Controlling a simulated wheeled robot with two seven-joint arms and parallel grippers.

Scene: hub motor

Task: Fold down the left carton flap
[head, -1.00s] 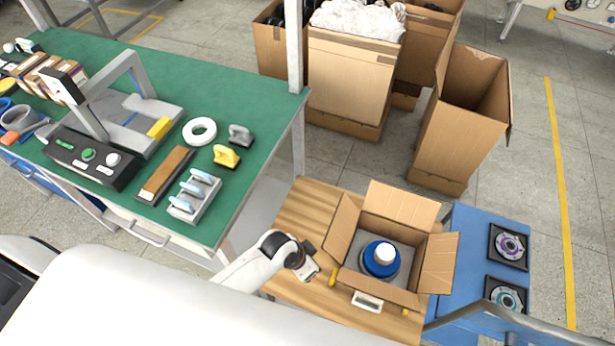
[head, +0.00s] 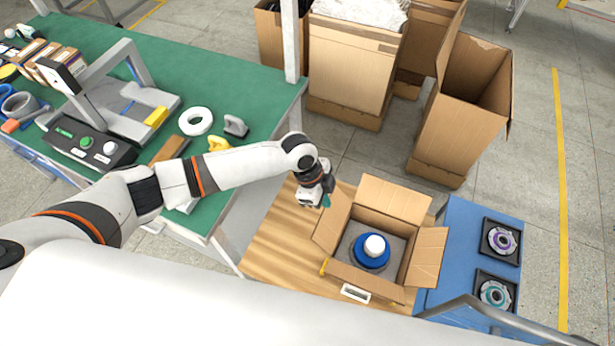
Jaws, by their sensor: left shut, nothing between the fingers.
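The open carton (head: 370,282) stands on a wooden-topped table. Its left flap (head: 332,220) stands up, leaning outward. The back flap (head: 394,198) and the right flap (head: 427,256) are also raised outward. Inside, the blue hub motor (head: 371,252) with a white top sits in grey packing. My left gripper (head: 319,204) is shut and empty, at the far upper end of the left flap. It overlaps that flap's edge in the picture; I cannot tell whether they touch. My right gripper is not in view.
A blue surface (head: 455,240) with two black trays of round parts (head: 502,240) lies right of the carton. A green workbench (head: 245,95) with tools and a press stand is at the left. Tall cardboard boxes (head: 350,75) stand behind. The wooden top (head: 272,240) is bare left of the carton.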

